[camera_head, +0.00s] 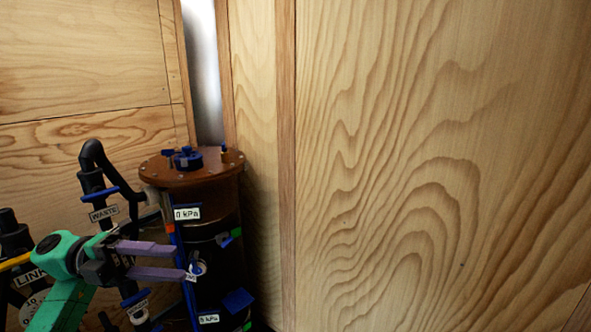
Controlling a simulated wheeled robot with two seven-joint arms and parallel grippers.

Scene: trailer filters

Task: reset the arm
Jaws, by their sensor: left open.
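My left arm, with a green link, comes in at the lower left of the head view. Its gripper (186,262) has two purple fingers pointing right, one above the other, with a gap between them. The fingertips are in front of or beside the dark filter tank (215,250); I cannot tell whether they touch it. I see nothing held between the fingers. My right gripper is not in view.
The tank has a brown bolted lid (200,170) with a blue knob (187,157) on top. A black pipe (92,165) with a "WASTE" label (103,213) stands left of it. Wood panel walls (440,160) close off the back and right.

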